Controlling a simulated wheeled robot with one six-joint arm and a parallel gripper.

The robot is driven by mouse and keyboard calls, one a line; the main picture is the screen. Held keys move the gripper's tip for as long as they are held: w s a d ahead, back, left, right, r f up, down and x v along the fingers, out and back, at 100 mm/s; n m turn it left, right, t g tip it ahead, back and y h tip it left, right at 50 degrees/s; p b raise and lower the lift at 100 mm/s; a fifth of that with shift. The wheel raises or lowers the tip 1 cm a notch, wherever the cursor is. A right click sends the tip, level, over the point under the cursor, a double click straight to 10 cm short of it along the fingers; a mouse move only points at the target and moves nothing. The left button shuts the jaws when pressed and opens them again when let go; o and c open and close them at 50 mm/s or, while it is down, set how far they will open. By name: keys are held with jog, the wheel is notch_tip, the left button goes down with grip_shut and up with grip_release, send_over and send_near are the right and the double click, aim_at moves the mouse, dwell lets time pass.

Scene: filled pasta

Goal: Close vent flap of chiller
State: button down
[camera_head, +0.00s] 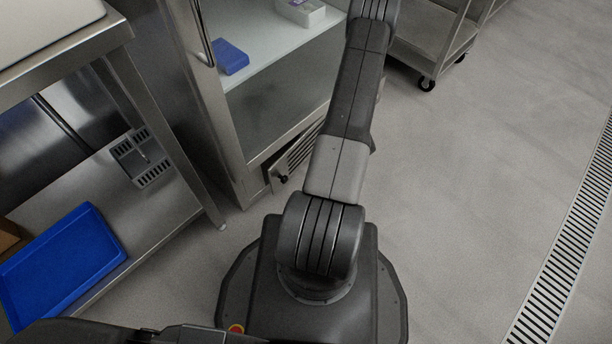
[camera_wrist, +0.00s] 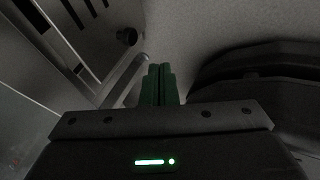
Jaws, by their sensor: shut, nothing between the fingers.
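The chiller (camera_head: 222,120) is a steel cabinet with a glass front, left of my arm. Its slotted vent flap (camera_head: 277,172) is low at the base, with a small dark knob (camera_head: 283,179) near its left end. The flap appears to stand out from the base at an angle; my arm hides its right part. In the wrist view the flap (camera_wrist: 107,35) is at upper left, with slots and the round knob (camera_wrist: 127,37). My gripper (camera_wrist: 160,69) has green fingers, shut and empty, right of and below the knob in that picture. The head view does not show it.
A steel table (camera_head: 195,187) with a blue tray (camera_head: 62,262) on its lower shelf stands at left. A wheeled trolley (camera_head: 427,40) is at the top. The floor to the right is clear, with a drain grate (camera_head: 567,245). My base is close to the chiller.

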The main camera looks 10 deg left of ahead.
jog(key=w+a+f+m+b, duration=0.1)
jog(key=a+f+b, duration=0.3)
jog(key=a+f, duration=0.4)
jog(key=shift+w+a, duration=0.25)
jog(key=shift+a, duration=0.3)
